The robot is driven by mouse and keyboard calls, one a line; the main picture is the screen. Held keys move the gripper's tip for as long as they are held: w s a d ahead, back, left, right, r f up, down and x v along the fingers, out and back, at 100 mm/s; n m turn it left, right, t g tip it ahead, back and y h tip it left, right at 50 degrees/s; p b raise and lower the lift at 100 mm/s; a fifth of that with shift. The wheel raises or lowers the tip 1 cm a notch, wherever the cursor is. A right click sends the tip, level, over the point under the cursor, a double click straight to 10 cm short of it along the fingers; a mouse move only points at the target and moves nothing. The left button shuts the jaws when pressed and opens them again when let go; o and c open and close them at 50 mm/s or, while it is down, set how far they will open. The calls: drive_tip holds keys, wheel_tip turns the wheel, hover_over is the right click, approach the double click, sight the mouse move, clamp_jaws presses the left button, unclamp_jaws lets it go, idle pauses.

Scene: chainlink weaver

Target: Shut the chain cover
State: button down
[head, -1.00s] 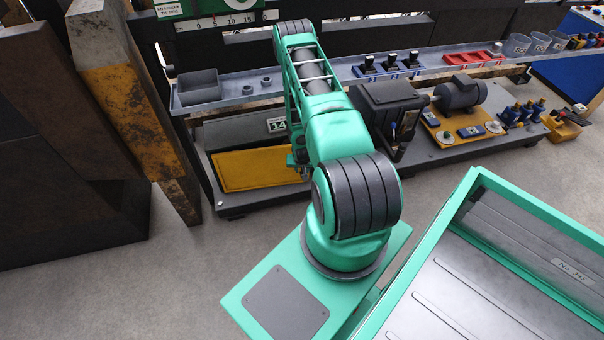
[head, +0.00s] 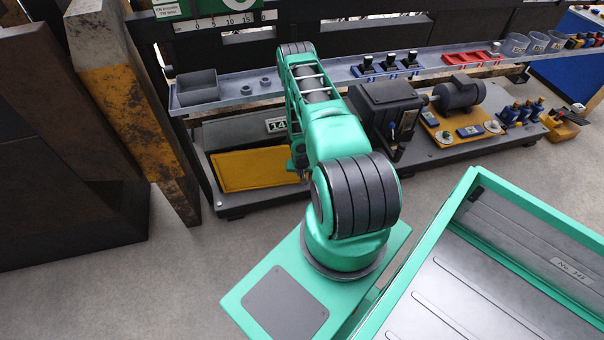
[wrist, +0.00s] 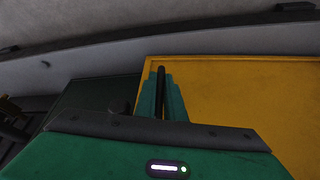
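A yellow panel (head: 250,168), which looks like the chain cover, lies low at the front of the dark grey machine base. It appears tilted, and I cannot tell how far open it stands. In the wrist view the same yellow panel (wrist: 245,95) fills the right side. My gripper (wrist: 161,72) shows there with its green fingers close together around a dark middle strip, and it looks shut with nothing clearly held. It is over the panel's left part; I cannot tell if it touches. In the head view my arm mostly hides the gripper near the panel's right end.
A dark gearbox (head: 388,110) and a motor (head: 460,92) stand right of the panel. A grey shelf (head: 335,77) with small parts runs above. A rusty yellow post (head: 125,105) stands at the left. Grey floor (head: 150,270) is open in front.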

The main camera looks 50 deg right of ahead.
drive_tip(key=shift+w+d+n, duration=0.5)
drive_tip(key=shift+w+d, duration=0.85)
drive_tip(key=shift+w, duration=0.1)
drive_tip(key=shift+w+d+r, duration=0.1)
drive_tip(key=shift+w+d, duration=0.15)
drive_tip(key=shift+w, duration=0.05)
drive_tip(key=c, duration=1.9)
unclamp_jaws()
drive_tip(key=shift+d, duration=0.1)
drive_tip(key=shift+c, duration=0.2)
drive_tip(key=shift+o, duration=0.5)
drive_tip(key=shift+a, duration=0.2)
drive_tip(key=shift+s+r, duration=0.1)
drive_tip(key=shift+r, duration=0.05)
drive_tip(key=v, duration=1)
drive_tip(key=shift+s+d+r, duration=0.1)
drive_tip(key=shift+r, duration=0.05)
